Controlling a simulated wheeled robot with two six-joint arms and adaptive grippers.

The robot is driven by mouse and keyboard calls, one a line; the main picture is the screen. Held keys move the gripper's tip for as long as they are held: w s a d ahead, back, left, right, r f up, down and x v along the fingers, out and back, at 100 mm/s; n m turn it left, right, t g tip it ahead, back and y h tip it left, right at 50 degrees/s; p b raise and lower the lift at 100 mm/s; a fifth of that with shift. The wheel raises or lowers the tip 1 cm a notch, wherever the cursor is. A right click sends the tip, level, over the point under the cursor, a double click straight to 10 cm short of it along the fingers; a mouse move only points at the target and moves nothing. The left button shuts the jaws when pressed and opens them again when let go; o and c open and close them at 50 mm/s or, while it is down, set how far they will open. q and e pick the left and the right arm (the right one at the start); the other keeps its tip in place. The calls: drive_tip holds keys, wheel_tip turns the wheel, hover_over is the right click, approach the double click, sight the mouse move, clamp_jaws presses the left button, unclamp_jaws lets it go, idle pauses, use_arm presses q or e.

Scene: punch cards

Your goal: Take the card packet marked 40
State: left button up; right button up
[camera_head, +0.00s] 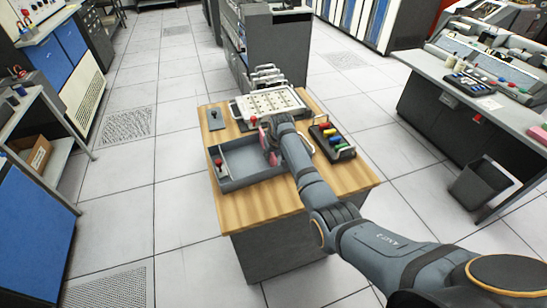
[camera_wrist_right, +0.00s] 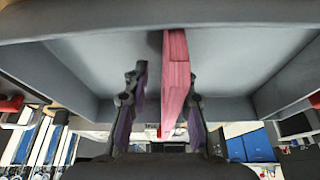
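A pink card packet (camera_wrist_right: 174,85) stands on edge in the grey tray (camera_head: 230,182) on the wooden-topped table; no number on it is readable. In the head view only a small pink part of the packet (camera_head: 263,136) shows beside my gripper. My right gripper (camera_wrist_right: 168,100) is over the tray, with its two fingers open on either side of the packet. A gap shows between the left finger and the packet; the right finger is close to it, and I cannot tell if it touches. In the head view my right gripper (camera_head: 270,155) is partly hidden by its own wrist. My left gripper is not in view.
The table's front left wood (camera_head: 250,208) is clear.

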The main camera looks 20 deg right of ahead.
clamp_jaws()
wheel_tip(320, 180, up, 10)
drive_tip(key=shift+b, duration=0.4)
